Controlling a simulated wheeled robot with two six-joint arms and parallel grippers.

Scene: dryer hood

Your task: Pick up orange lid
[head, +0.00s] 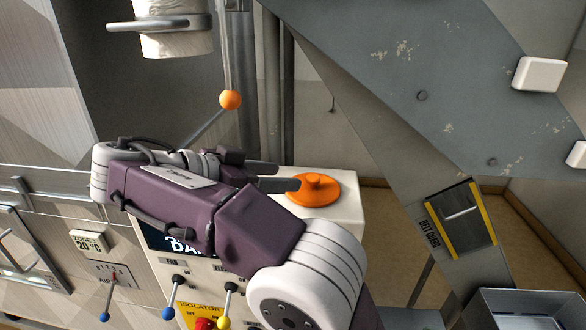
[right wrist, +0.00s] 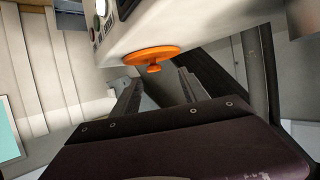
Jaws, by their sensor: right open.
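The orange lid (head: 318,190) is a round disc with a small knob on top. It lies on the top of a white control box, near the middle of the head view. My right gripper (head: 285,176) is open, with its fingertips pointing right at the lid's left edge. In the right wrist view the lid (right wrist: 152,54) shows beyond the fingers, its knob toward the gap between the fingertips (right wrist: 160,84). Nothing is between the fingers. Whether a finger touches the lid cannot be told. My left gripper is not in view.
The white control box (head: 345,212) carries levers and a red button (head: 205,324) on its front, partly hidden by my arm. An orange ball (head: 230,99) hangs on a rod above the gripper. A grey sloping panel (head: 400,70) and a metal tray (head: 520,310) stand at right.

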